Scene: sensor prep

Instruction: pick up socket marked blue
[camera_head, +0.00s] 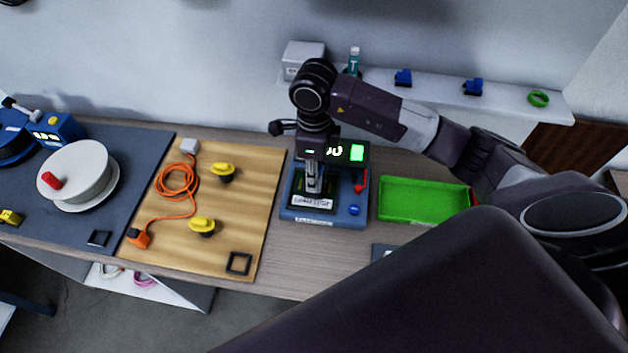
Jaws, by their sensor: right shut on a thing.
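Two small blue-and-black pieces, which may be sockets marked blue, sit on the back shelf: one left (403,78) and one right (473,87). My right gripper (313,190) points down over the blue tester (300,214), at its dark front plate above a white label. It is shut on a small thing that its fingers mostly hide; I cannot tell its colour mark. The tester has a lit display, a green light, a red lever and a blue button. My left gripper is not in view.
A green tray (424,200) stands right of the tester. A wooden board (240,205) on the left bears two yellow-topped pieces, an orange cable and a square frame. A white reel (85,180) stands on the grey mat. My right arm crosses the right side.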

